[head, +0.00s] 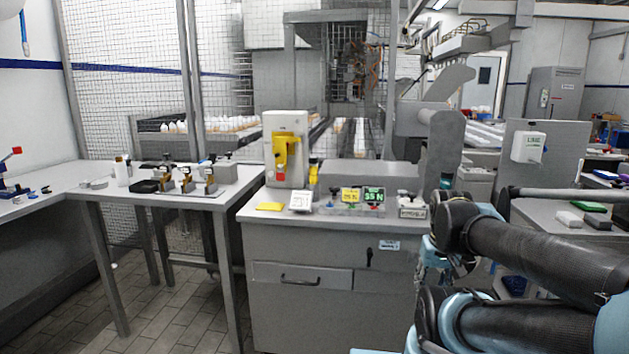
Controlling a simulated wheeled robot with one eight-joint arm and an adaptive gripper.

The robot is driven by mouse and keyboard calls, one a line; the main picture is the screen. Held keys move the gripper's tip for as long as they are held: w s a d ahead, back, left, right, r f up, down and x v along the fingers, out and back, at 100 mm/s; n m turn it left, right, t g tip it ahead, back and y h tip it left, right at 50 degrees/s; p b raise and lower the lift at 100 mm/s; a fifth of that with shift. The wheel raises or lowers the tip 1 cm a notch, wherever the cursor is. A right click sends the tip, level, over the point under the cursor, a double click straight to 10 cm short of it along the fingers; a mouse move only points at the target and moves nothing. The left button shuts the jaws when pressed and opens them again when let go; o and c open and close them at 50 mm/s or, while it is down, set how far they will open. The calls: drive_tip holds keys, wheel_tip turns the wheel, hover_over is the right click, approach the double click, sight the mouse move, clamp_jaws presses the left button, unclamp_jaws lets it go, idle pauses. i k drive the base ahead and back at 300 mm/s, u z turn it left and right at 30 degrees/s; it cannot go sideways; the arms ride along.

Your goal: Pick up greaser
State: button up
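I cannot tell for certain which thing is the greaser. A yellow tool with a red lower end (281,160) is at the front of an upright pale box (285,148) on the middle cabinet. A small yellow-and-dark item (313,168) stands just right of that box. My dark and light-blue arm comes in from the right, in front of the cabinet's right side. My gripper (433,262) shows only partly at the arm's end, behind the arm links. Its fingers cannot be made out. It is apart from the yellow tool, to its right and lower.
The cabinet top (262,217) also holds a yellow pad (270,207), a white card (301,201) and a control panel with displays (362,196). A side table (110,185) at the left holds a tray of small fixtures (187,186). Tiled floor (165,315) is free between them.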

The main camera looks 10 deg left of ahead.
sight(313, 160)
drive_tip(key=u, duration=0.7)
drive_tip(key=k, duration=1.05)
drive_tip(key=z, duration=0.65)
drive_tip(key=i, duration=1)
